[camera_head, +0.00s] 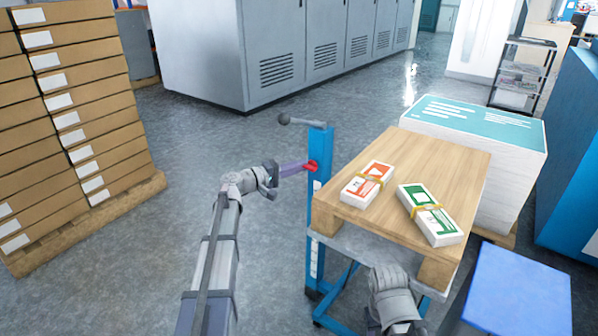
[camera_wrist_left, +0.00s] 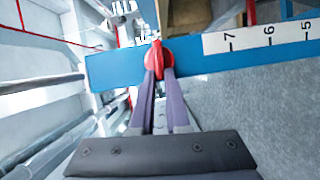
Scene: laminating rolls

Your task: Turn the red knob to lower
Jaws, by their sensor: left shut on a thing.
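The red knob (camera_head: 311,166) sits on the side of a blue upright post (camera_head: 320,190) of a lift table. My left gripper (camera_head: 301,167) reaches it from the left, with its fingers shut on the knob. In the left wrist view the red knob (camera_wrist_left: 158,58) shows between the two purple-grey fingertips (camera_wrist_left: 159,72), against the blue post (camera_wrist_left: 110,70). A white scale with the numbers 7, 6 and 5 (camera_wrist_left: 262,37) is on the post. A grey part of my right arm shows at the bottom of the head view; its fingers do not show.
A wooden board (camera_head: 445,150) on the lift table holds two banded stacks, one orange (camera_head: 367,184) and one green (camera_head: 430,214). A grey ball-ended lever (camera_head: 300,121) tops the post. Stacked cartons (camera_head: 75,120) stand at left. Floor between cartons and table is clear.

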